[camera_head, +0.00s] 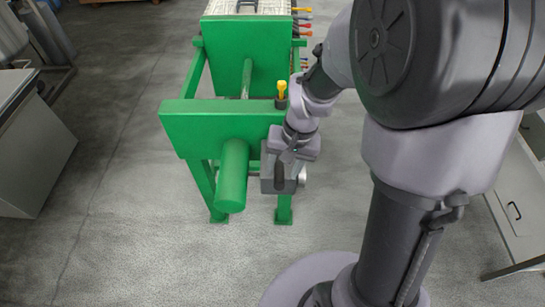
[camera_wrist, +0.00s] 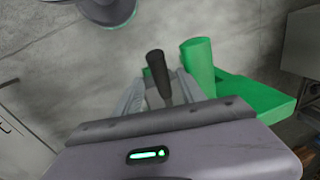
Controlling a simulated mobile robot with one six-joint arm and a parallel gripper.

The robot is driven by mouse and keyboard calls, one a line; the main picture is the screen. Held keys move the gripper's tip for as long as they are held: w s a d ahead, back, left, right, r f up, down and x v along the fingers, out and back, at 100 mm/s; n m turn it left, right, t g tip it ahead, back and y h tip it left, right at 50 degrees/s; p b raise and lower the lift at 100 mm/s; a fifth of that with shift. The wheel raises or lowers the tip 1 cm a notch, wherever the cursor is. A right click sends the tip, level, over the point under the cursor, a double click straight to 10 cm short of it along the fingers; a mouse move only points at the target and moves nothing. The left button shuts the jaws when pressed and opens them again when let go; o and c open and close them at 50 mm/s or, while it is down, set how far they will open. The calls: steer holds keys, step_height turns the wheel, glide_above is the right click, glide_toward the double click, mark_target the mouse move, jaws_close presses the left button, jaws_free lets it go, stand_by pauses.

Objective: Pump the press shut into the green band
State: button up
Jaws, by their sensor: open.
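The green press (camera_head: 222,122) stands in the middle of the head view, with a thick green cylinder (camera_head: 233,175) toward me. A grey pump box (camera_head: 293,184) with a dark upright handle (camera_head: 279,176) sits at its right leg. My gripper (camera_head: 288,153) is just above and behind this handle. In the wrist view, the black handle (camera_wrist: 158,72) shows between the two grey fingers of my open gripper (camera_wrist: 160,92); contact cannot be told. The green cylinder (camera_wrist: 198,65) is right of the fingers there. No gauge face or green band is readable.
A yellow-topped fitting (camera_head: 282,92) stands on the press's end plate, close to my arm. White plates (camera_head: 247,6) and several coloured handles (camera_head: 304,22) are at the back. Grey cabinets stand left (camera_head: 30,150) and right (camera_head: 515,205). The floor in front is clear.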

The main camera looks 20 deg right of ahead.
mark_target(281, 174)
steer(key=f, duration=0.3)
steer(key=f+b, duration=0.1)
steer(key=shift+w+a+f, duration=0.15)
steer(key=shift+a+f, duration=0.25)
jaws_close()
stand_by(1.0)
